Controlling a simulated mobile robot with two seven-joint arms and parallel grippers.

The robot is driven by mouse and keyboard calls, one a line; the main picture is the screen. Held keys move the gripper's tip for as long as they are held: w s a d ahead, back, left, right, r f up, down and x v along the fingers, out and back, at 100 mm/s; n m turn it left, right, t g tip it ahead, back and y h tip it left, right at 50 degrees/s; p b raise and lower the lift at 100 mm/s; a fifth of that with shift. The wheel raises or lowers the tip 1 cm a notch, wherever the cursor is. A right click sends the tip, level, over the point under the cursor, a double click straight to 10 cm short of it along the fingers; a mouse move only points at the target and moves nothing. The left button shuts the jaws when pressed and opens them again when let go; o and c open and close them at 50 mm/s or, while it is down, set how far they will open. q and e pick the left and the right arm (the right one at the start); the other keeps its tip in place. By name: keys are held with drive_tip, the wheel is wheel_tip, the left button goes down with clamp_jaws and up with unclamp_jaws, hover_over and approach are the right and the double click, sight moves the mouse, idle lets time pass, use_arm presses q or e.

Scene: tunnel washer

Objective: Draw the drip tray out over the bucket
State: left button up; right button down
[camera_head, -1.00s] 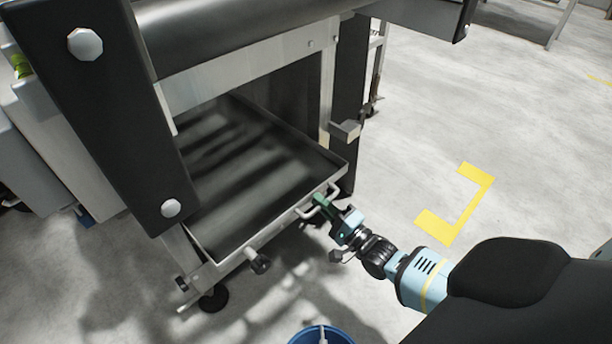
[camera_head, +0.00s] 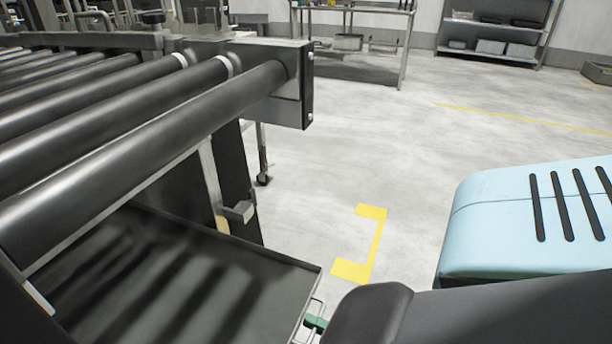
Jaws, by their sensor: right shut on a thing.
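The dark drip tray (camera_head: 225,285) shows at the lower left, under the roller frame, with part of it sticking out past the frame's leg. Its wire handle (camera_head: 311,308) is on its right-hand edge. My right gripper (camera_head: 315,323) shows only as a small green piece at the handle, shut on it. My own arm covers the rest of that gripper. The tray's front corner is cut off by the bottom of the picture. The bucket is out of view. My left gripper is not in view.
Dark conveyor rollers (camera_head: 150,140) run above the tray, ending at a metal end plate (camera_head: 308,85). A small bracket (camera_head: 240,211) sticks out beside the tray. Yellow floor tape (camera_head: 375,245) marks open floor to the right. Shelves (camera_head: 495,35) stand far back.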

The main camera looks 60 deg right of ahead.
drive_tip(key=c, duration=1.9)
unclamp_jaws()
drive_tip(key=shift+s, duration=0.1)
drive_tip(key=shift+v, duration=3.85)
